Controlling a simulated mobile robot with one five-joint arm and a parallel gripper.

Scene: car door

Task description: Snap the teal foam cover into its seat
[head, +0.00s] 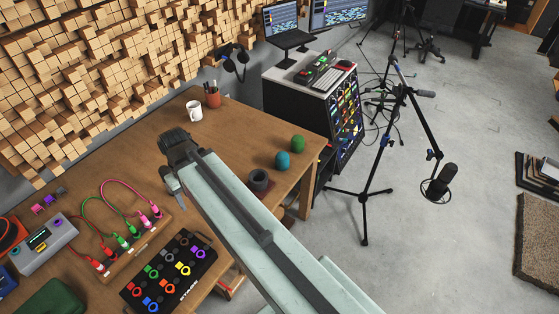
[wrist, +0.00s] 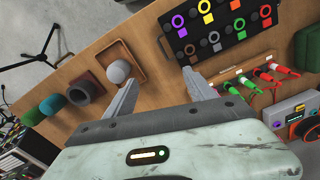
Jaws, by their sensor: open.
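The teal foam cover (head: 282,160) stands on the wooden table near its right edge; it also shows at the left of the wrist view (wrist: 53,104). A dark grey cup-like cylinder (head: 259,180) stands beside it, also in the wrist view (wrist: 80,92). A grey ball (wrist: 118,71) sits on a square brown tray (wrist: 137,66); my arm hides it in the head view. I cannot tell which piece is the seat. My gripper (head: 174,182) is open and empty over the table, well left of the teal cover. Its spread fingers show in the wrist view (wrist: 160,80).
A green foam cover (head: 297,143) stands just behind the teal one. A black pedal board (head: 170,270), a cable panel (head: 130,240), a white mug (head: 194,110) and a pen cup (head: 212,98) share the table. A microphone stand (head: 375,170) is on the floor at right.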

